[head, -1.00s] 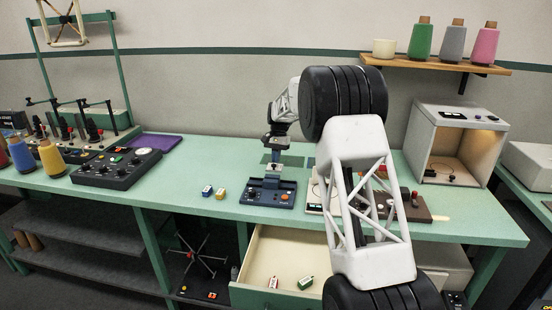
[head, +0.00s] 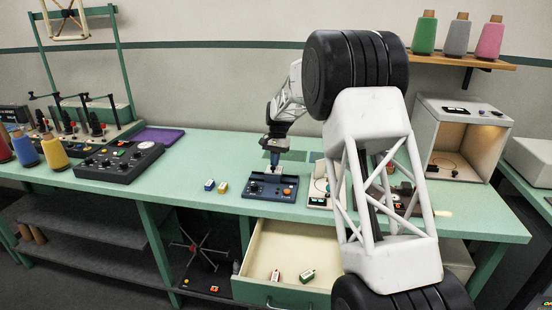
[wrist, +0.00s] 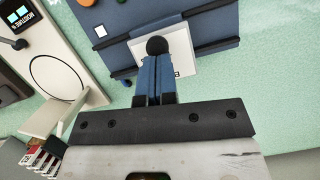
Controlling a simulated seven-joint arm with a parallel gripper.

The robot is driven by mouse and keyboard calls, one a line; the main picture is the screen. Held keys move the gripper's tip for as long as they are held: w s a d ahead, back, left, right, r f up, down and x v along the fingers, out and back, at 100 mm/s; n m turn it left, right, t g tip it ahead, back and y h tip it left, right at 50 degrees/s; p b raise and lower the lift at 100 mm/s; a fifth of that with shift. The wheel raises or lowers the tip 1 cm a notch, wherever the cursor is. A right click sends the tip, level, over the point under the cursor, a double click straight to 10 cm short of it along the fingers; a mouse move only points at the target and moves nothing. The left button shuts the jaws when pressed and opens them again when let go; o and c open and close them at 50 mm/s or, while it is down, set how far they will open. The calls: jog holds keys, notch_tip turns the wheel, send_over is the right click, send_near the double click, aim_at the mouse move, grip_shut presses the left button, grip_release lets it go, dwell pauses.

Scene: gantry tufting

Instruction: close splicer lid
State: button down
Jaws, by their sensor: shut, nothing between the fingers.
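In the head view my gripper (head: 276,157) is just above the splicer. The fingers cover part of the plate, and the lid's angle is unclear.
A pale instrument (wrist: 65,75) with a loop stands close beside the splicer. Two small blocks (head: 215,186) lie to its left. An open drawer (head: 295,245) juts out below, holding two small items. A lit booth (head: 463,140) stands right.

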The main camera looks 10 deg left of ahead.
jog(key=shift+s+f, duration=0.1)
jog(key=shift+s, duration=0.45)
jog(key=shift+w, duration=0.1)
jog(key=shift+w+d+r, duration=0.2)
jog(key=shift+w, duration=0.55)
jog(key=shift+w+d+r, duration=0.1)
jog(key=shift+w+r, duration=0.05)
jog(key=shift+w, duration=0.4)
jog(key=shift+w+d+r, duration=0.1)
jog(key=shift+w, duration=0.4)
jog(key=v, duration=1)
jog(key=shift+r, duration=0.15)
